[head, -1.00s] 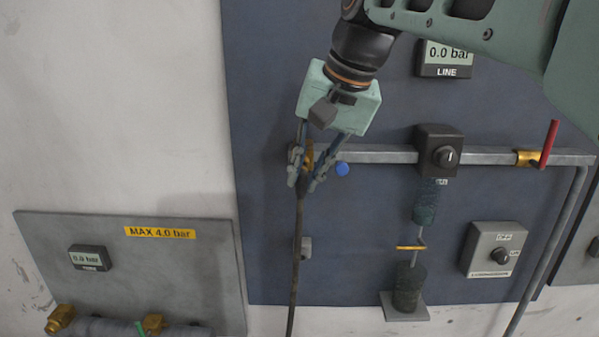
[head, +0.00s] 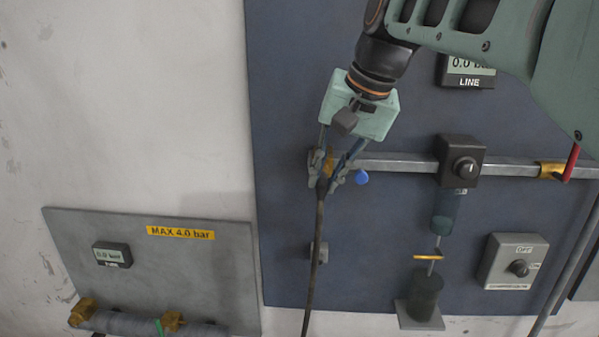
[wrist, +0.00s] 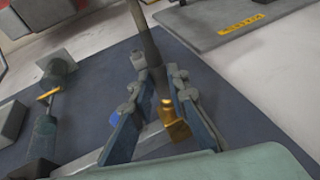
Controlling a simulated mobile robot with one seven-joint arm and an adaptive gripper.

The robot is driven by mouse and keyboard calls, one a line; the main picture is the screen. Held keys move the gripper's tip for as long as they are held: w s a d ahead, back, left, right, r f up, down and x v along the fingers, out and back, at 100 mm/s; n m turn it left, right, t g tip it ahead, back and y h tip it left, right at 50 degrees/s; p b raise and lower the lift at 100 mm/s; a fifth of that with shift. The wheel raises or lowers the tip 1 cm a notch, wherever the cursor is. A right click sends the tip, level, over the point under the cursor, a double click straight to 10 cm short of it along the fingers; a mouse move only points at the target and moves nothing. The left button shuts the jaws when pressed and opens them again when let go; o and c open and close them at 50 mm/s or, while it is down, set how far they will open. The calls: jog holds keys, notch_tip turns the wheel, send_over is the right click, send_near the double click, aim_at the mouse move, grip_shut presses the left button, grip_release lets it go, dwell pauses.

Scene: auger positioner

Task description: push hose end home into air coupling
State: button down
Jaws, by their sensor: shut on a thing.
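My gripper (head: 325,181) is shut on the dark hose (head: 316,240) near its upper end. The hose hangs down from the fingers and runs nearly straight. The brass air coupling (head: 328,164) sits at the left end of the grey pipe, just above the fingertips and partly hidden by them. In the wrist view, the hose (wrist: 146,35) enters between the two fingers (wrist: 162,78), and the brass coupling (wrist: 173,122) lies between the fingers, in line with the hose. The hose end is close to the coupling; I cannot tell how deep it sits.
A grey pipe (head: 400,165) runs right to a black valve box (head: 460,160) and a red lever (head: 572,162). A grey panel (head: 190,265) with a yellow label stands lower left. The wall left is clear.

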jog(key=shift+w, duration=0.25)
jog(key=shift+w, duration=0.15)
jog(key=c, duration=1.8)
grip_release()
jog(key=shift+f, duration=0.15)
jog(key=v, duration=0.8)
jog(key=shift+r, duration=0.2)
jog(key=shift+f, duration=0.1)
